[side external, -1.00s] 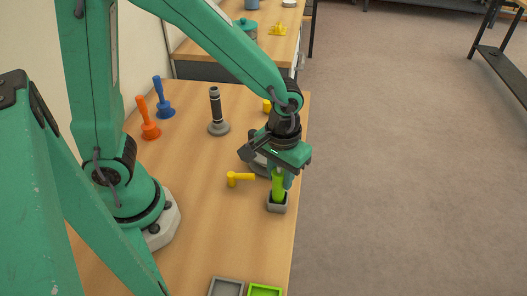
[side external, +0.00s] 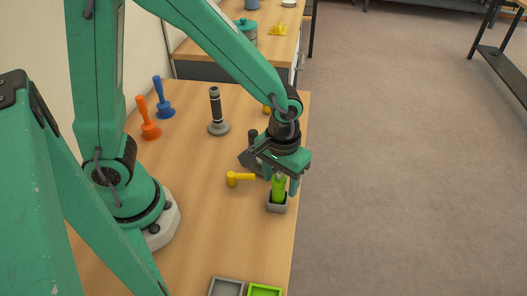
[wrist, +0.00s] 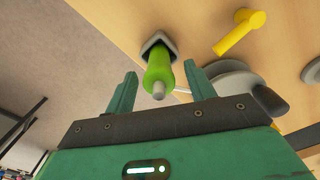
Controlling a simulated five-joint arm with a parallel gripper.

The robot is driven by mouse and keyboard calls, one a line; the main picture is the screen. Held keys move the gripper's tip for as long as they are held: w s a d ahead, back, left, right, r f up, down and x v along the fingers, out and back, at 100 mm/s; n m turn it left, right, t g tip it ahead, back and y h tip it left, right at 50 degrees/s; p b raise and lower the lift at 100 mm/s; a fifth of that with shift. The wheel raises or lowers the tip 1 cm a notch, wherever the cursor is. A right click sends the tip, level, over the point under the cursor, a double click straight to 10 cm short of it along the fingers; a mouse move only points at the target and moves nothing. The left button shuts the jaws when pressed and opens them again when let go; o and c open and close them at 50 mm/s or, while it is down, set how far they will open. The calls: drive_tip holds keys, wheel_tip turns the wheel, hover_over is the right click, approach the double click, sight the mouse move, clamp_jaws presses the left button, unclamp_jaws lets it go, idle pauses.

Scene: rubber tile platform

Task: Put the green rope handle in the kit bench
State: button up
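The green rope handle (side external: 279,188) stands upright with its lower end in a small grey square holder (side external: 277,208) near the table's right edge. In the wrist view the green handle (wrist: 159,72) shows its pale grey tip toward me, and its far end is inside the grey holder (wrist: 158,42). My gripper (side external: 281,182) is open above the holder, one finger on each side of the handle. The wrist view shows a gap between the handle and each finger. I cannot tell which thing is the kit bench.
A yellow T-shaped piece (side external: 240,178) lies left of the holder. A round grey base is partly hidden behind my gripper. A grey-black upright post (side external: 216,110), orange (side external: 148,118) and blue (side external: 162,98) handles stand farther back. Grey (side external: 227,287) and green (side external: 265,290) trays are in front.

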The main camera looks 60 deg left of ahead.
drive_tip(key=shift+r, duration=0.1)
drive_tip(key=shift+r, duration=3.85)
drive_tip(key=s+a+r+m+t, duration=0.3)
drive_tip(key=s+a+r+t, duration=0.2)
drive_tip(key=a+r, duration=0.5)
drive_tip(key=shift+s+a+r+t, duration=0.15)
drive_tip(key=shift+s+a+t, duration=0.15)
drive_tip(key=shift+s+a, duration=1.05)
drive_tip(key=shift+w+a, duration=0.3)
drive_tip(key=shift+w, duration=0.05)
